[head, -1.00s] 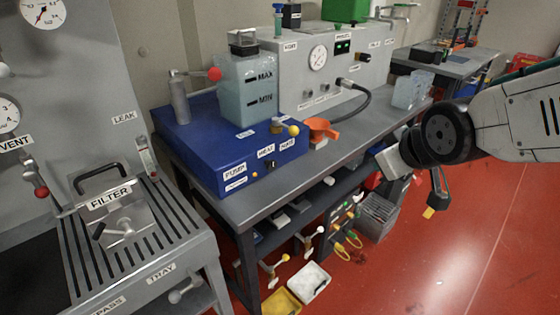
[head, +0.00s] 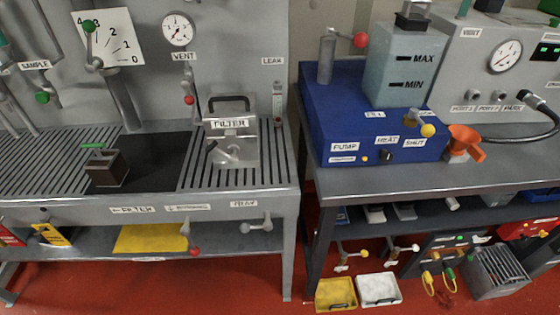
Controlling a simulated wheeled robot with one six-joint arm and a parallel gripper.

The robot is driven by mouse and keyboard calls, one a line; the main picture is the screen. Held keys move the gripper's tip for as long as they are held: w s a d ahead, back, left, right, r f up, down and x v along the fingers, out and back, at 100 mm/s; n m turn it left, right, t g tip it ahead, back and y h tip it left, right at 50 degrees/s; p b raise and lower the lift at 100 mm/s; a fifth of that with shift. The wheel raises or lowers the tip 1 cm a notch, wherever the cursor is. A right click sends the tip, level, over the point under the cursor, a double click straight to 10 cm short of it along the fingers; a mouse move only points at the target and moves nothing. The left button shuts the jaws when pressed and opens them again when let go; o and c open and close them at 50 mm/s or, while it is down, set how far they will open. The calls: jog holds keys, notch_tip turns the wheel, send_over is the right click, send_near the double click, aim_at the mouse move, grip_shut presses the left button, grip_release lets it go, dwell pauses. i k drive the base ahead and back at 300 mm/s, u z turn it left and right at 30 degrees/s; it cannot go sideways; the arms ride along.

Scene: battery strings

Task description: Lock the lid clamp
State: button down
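The metal unit labelled FILTER (head: 231,146) stands on the grey slatted tray at the centre of the head view. It has a dark loop handle (head: 229,101) at its back and a small dark-tipped lever (head: 211,147) at its left front. This lever may be the lid clamp; whether it is locked I cannot tell. My gripper is not in view.
The grey slatted bench (head: 264,190) runs left, with a dark box (head: 106,168) on it. Red floor (head: 200,285) shows in front.

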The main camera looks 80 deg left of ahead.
aim_at(232, 159)
jog(key=z, duration=0.35)
jog(key=k, duration=0.95)
jog(key=u, duration=1.55)
